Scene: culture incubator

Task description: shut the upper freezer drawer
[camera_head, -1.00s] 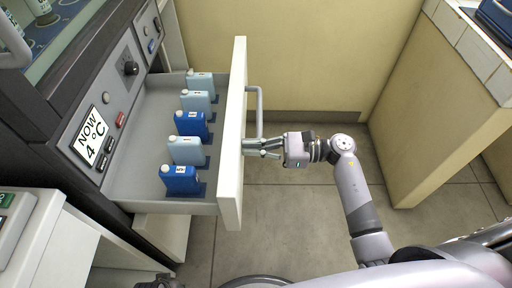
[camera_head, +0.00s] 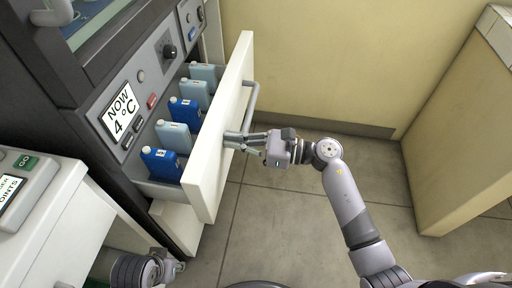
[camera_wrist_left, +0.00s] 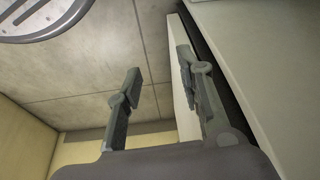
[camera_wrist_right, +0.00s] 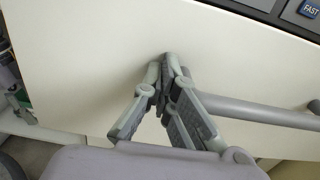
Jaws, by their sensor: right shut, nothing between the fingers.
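The upper freezer drawer (camera_head: 213,168) is partly pulled out of the dark cabinet, with its white front facing right. Several light and dark blue bottles stand in it. A grey bar handle (camera_head: 250,98) is on its front. My right gripper (camera_head: 228,140) is shut and empty, its fingertips against the drawer front beside the handle. In the right wrist view the closed fingertips (camera_wrist_right: 168,62) meet the white panel, with the handle (camera_wrist_right: 260,112) to their right. My left gripper (camera_wrist_left: 160,65) is open and empty; its end shows low at the left in the head view (camera_head: 180,267).
A display (camera_head: 120,112) reading "NOW 4 °C" and a knob sit on the panel above the drawer. A white counter (camera_head: 45,225) is at left. A beige wall and block (camera_head: 455,140) stand behind and at right. The floor (camera_head: 290,220) between is clear.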

